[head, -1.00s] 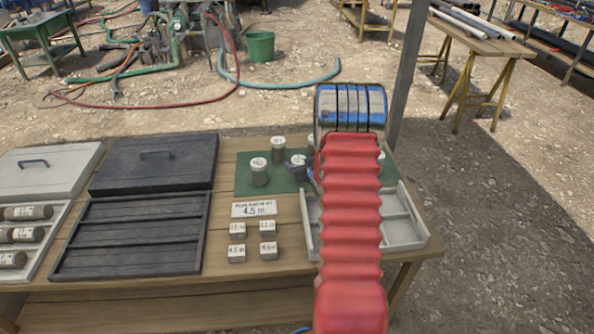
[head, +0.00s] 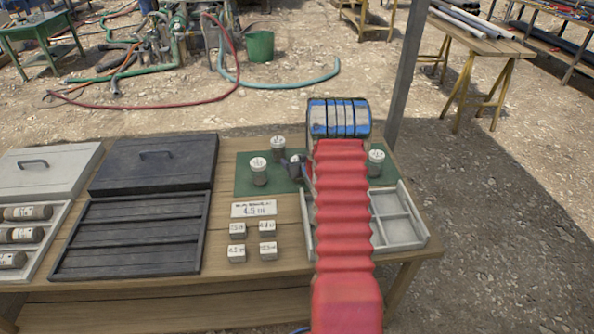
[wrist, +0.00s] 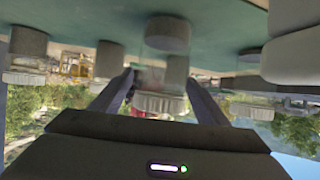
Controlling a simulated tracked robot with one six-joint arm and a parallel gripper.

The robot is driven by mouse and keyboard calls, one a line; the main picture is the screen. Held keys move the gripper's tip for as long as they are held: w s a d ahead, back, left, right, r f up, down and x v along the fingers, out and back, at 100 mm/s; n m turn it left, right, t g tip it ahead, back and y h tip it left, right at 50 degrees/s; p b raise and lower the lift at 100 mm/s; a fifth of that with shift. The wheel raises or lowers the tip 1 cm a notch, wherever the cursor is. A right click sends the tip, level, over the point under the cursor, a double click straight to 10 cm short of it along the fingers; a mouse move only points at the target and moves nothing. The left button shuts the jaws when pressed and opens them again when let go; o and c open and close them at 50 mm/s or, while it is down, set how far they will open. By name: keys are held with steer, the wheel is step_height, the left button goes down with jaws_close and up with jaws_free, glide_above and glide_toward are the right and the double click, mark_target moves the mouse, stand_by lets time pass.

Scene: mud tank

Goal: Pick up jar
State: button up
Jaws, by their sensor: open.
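Several jars with white lids and grey contents stand on a green mat. In the head view I see a front left jar (head: 258,172), a jar behind it (head: 278,149) and a right jar (head: 376,163). My gripper (head: 301,168) is low over the mat, between these jars, partly hidden by my red arm. In the wrist view, which appears upside down, my gripper (wrist: 162,95) is open, with a finger on each side of a jar lid (wrist: 158,104). Whether the fingers touch that jar cannot be told. Other jars flank it, left (wrist: 27,42) and right (wrist: 250,82).
A grey divided tray (head: 400,220) lies to the right, partly behind my arm. A label plate (head: 254,209) and small marked blocks (head: 237,230) are in front of the mat. An empty dark slatted tray (head: 130,235) and its lid (head: 152,163) lie to the left.

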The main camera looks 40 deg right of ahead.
steer(key=shift+w+d+f, duration=0.2)
steer(key=shift+w, duration=0.2)
steer(key=c, duration=1.4)
steer(key=shift+r, duration=0.15)
step_height(320, 180, up, 10)
stand_by(0.4)
stand_by(0.4)
